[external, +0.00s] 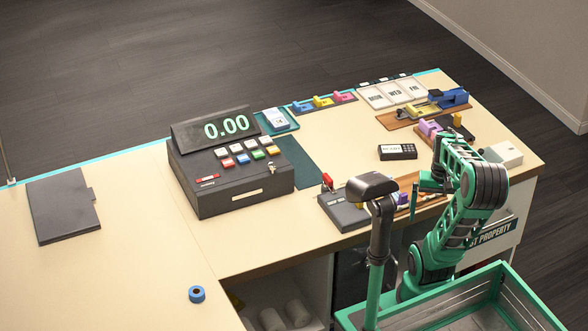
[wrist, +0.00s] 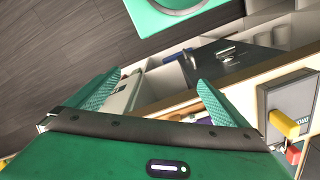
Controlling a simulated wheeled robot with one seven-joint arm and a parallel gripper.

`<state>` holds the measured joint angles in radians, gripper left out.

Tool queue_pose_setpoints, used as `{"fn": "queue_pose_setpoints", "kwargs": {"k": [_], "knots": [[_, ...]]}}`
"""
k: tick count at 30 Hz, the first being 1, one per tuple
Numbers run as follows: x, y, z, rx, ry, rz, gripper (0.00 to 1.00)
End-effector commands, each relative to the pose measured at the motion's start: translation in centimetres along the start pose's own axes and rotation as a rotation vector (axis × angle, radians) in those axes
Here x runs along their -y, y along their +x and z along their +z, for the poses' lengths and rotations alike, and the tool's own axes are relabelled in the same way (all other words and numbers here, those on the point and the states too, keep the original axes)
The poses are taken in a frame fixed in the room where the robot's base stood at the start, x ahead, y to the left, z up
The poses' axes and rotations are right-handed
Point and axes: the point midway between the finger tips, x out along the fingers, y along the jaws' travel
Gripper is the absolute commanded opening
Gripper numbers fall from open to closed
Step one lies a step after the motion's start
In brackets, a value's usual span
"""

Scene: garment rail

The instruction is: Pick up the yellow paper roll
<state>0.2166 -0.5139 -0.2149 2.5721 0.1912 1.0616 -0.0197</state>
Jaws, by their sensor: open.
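I cannot pick out a clearly yellow paper roll in either view. In the external view, pale rolls (external: 298,313) lie on the dim shelf under the counter, and their colour is hard to tell. A small yellowish spot beside them is too dark to name. My gripper (wrist: 158,78) is open, with its two green fingers apart and nothing between them. In the external view it is at the counter's front right edge, partly hidden by my arm, well to the right of the shelf rolls.
The cash register (external: 232,168) stands mid-counter. A dark box (external: 345,212) with a red knob sits near the front edge; the wrist view shows a grey box (wrist: 290,98) with yellow and red handles. The left counter is mostly clear.

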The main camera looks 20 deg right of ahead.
Motion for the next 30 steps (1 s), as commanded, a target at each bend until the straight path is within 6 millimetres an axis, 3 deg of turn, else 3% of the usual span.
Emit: {"fn": "queue_pose_setpoints", "kwargs": {"k": [7, 14, 15, 23, 26, 30], "knots": [[0.0, 0.0, 0.0, 0.001, 0.002, 0.000, 1.00], [0.6, 0.5, -1.2, 0.014, 0.003, 0.008, 0.47], [0.6, 0.5, -1.2, 0.013, 0.003, 0.008, 0.45], [0.4, 0.3, -0.9, 0.010, 0.003, 0.006, 0.45], [-0.1, -1.2, -0.1, -0.005, 0.004, -0.002, 0.45], [0.0, -4.8, -0.1, -0.009, 0.004, -0.002, 0.45]]}}
